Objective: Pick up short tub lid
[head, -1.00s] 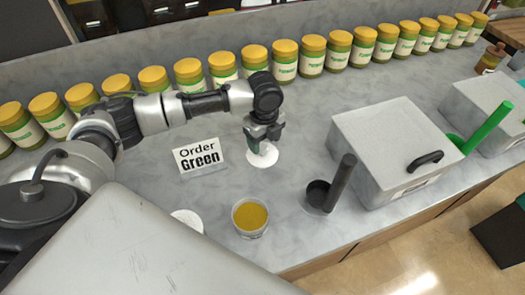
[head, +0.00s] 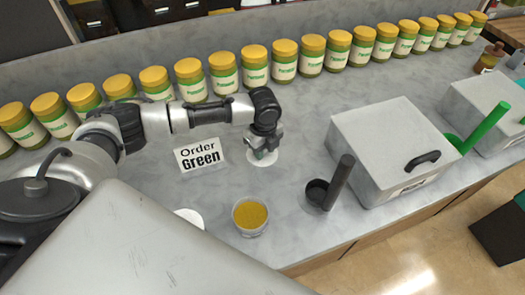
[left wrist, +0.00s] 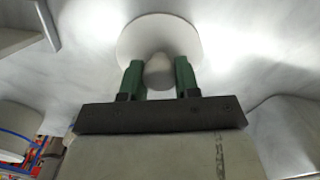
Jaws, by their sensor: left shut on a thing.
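A round white lid with a knob (head: 262,162) is on the grey counter below my left gripper (head: 264,150), right of the "Order Green" sign. In the left wrist view the lid's flat disc (left wrist: 160,33) lies beyond the green fingers, and its rounded knob sits between them. My left gripper (left wrist: 158,76) is shut on this knob. I cannot tell whether the lid is clear of the counter. A second white disc (head: 190,217) lies nearer the front, partly hidden by a grey part. My right gripper is not in view.
An open tub with yellow contents (head: 250,216) stands at the front. The "Order Green" sign (head: 199,155) is close to my left arm. A row of yellow-lidded jars (head: 254,67) lines the back. A dark cup-like piece with a rod (head: 318,194) and a grey box (head: 395,150) stand right.

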